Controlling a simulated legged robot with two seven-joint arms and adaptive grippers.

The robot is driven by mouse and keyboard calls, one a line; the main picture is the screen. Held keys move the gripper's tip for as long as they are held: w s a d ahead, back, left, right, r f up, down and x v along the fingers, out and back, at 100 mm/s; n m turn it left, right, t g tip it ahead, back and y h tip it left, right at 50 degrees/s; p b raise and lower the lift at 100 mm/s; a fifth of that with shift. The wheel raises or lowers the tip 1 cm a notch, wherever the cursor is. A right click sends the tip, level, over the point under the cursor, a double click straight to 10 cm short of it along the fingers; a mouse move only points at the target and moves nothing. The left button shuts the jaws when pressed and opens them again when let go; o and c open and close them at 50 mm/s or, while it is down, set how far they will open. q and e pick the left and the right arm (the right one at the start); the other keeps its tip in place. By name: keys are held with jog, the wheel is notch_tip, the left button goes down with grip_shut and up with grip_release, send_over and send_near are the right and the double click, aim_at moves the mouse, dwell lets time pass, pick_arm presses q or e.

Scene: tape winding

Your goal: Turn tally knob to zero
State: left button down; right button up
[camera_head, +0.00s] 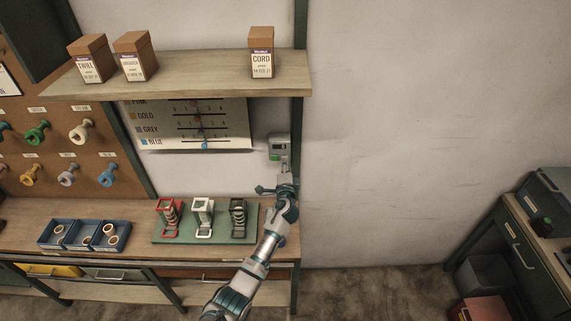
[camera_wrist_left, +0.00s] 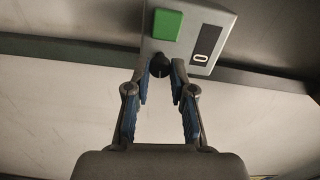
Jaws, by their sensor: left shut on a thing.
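The tally box (camera_head: 279,141) is a small grey unit on the wall, right of the chart and below the shelf. In the left wrist view the tally box (camera_wrist_left: 222,22) has a green square (camera_wrist_left: 166,25) and a dark display (camera_wrist_left: 205,43) that seems to read 0. The black tally knob (camera_wrist_left: 160,66) sticks out beneath the green square. My left gripper (camera_wrist_left: 161,78) is shut on the knob, its blue-padded fingers on either side of it. In the head view my left gripper (camera_head: 282,166) reaches up to the box's underside. The right gripper is out of view.
A wooden shelf (camera_head: 190,78) with brown boxes hangs above. Below, a bench (camera_head: 140,249) holds a green mat (camera_head: 162,237) with several small spool stands, and blue trays (camera_head: 53,243) of rolls. The wall to the right is bare.

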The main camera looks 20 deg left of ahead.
pick_arm(q)
jog(key=shift+m, duration=0.6)
jog(key=c, duration=1.2)
grip_release()
jog(key=shift+o, duration=0.9)
jog(key=shift+w+f, duration=0.1)
jog(key=shift+w, duration=0.05)
jog(key=shift+w+f, duration=0.1)
jog(key=v, duration=1.2)
